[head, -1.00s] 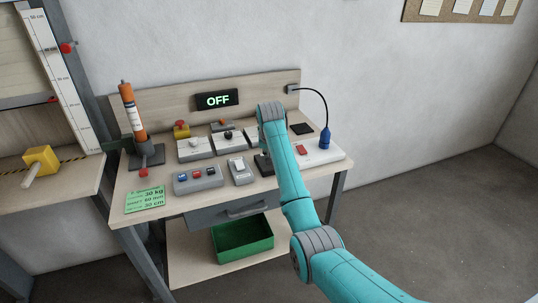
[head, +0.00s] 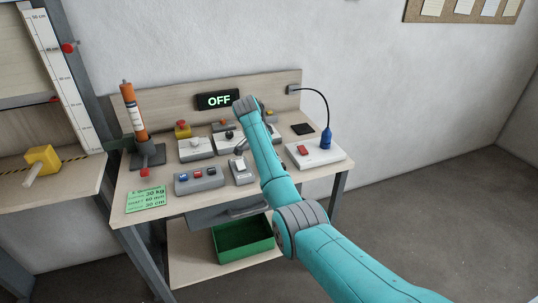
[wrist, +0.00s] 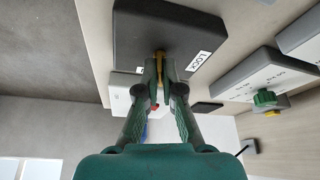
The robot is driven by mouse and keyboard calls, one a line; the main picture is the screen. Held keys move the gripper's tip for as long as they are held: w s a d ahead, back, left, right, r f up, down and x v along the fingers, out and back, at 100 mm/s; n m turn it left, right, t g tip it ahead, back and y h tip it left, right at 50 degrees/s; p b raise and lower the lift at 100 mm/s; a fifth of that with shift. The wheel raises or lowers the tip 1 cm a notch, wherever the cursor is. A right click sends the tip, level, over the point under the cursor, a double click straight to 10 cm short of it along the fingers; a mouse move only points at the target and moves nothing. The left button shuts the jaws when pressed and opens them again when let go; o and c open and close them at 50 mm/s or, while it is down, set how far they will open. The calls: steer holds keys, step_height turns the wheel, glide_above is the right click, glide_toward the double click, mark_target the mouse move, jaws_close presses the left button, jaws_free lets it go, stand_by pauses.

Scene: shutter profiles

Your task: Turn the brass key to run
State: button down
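The brass key (wrist: 160,63) stands in a dark box (wrist: 130,35) with a white label reading LOCK (wrist: 200,62) in the wrist view. My gripper (wrist: 160,66) is at the key, with its two fingertips closed in on either side of it. The key's shaft and any other position labels are hidden or too small to read. The display (head: 217,100) on the back panel reads OFF.
Near the arm stand a grey rocker box (head: 241,171), a box with several buttons (head: 198,180) and a white box with a red switch (head: 315,152).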

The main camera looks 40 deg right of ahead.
steer(key=shift+m+g, duration=0.7)
steer(key=shift+m, duration=1)
steer(key=shift+w, duration=0.1)
steer(key=c, duration=1.3)
jaws_free()
steer(key=shift+c, duration=0.2)
steer(key=v, duration=1.2)
steer(key=shift+d, duration=0.15)
